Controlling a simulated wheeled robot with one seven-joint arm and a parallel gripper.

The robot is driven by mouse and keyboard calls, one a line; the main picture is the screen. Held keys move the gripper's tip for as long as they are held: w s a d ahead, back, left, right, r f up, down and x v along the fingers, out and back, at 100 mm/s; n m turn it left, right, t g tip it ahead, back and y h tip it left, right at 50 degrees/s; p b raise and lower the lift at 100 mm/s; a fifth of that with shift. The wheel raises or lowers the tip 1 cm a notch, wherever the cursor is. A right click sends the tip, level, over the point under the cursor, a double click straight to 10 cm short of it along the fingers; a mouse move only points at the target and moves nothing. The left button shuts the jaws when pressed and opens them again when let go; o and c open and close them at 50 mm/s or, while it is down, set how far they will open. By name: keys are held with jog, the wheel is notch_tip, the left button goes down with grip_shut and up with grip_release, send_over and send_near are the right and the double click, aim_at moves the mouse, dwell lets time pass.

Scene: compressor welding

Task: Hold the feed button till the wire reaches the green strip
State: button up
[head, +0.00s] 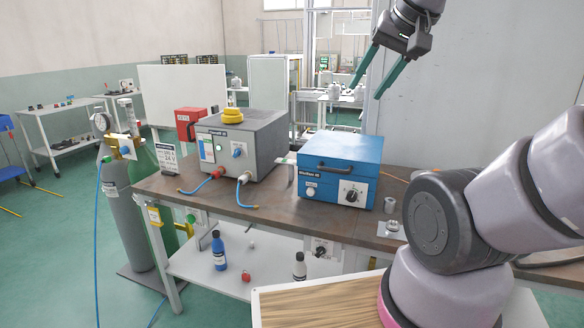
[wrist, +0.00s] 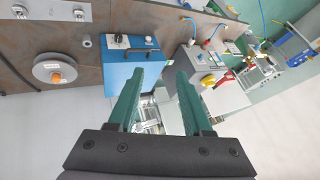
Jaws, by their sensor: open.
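The blue box (head: 340,165) with a black handle stands on the brown workbench. Its front has a round pale button (head: 311,191) at the left and a black knob (head: 352,195) on a white plate at the right. The blue box (wrist: 130,72) also shows in the wrist view, beyond my fingers. My gripper (head: 367,91) is open and empty, high above the bench, with its green fingers pointing down. In the wrist view my gripper (wrist: 159,75) shows both fingers apart. I cannot make out the wire's end or the green strip.
A grey box (head: 245,145) with a yellow top knob and hoses stands left of the blue box. A disc with an orange centre (wrist: 56,70) lies on the bench (wrist: 88,58). Gas cylinders (head: 130,210) stand at the left. The space around my gripper is clear.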

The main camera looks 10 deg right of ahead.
grip_shut()
dwell(1.7)
